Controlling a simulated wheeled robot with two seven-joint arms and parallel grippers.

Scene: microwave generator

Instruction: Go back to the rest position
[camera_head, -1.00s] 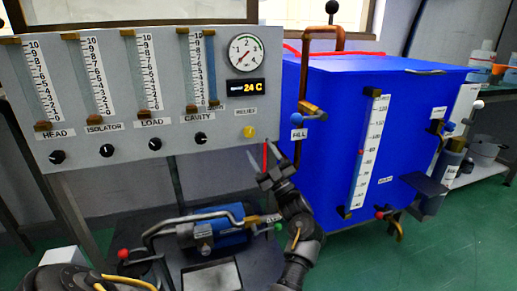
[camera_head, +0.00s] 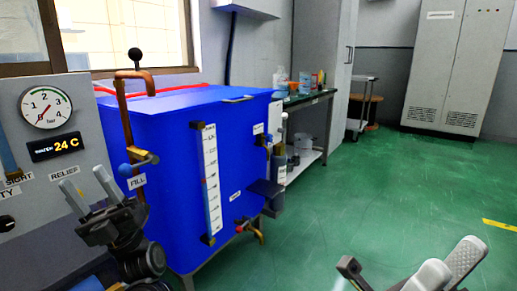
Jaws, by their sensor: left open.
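My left gripper (camera_head: 84,177) is in the left part of the head view, fingers pointing up and apart, with nothing between them. It appears in front of the grey gauge panel (camera_head: 75,110), left of the blue tank (camera_head: 170,150). My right gripper (camera_head: 455,253) shows at the bottom right, over the green floor. Its two light-grey fingers are seen at a slant, and I cannot tell how far apart they are. No held object shows in it.
The tank carries a level scale (camera_head: 211,180), a fill valve (camera_head: 138,165) and a lower tap (camera_head: 248,229). A side table (camera_head: 310,104) with bottles stands behind. A grey cabinet (camera_head: 445,70) is at the back right. The green floor (camera_head: 370,190) is open.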

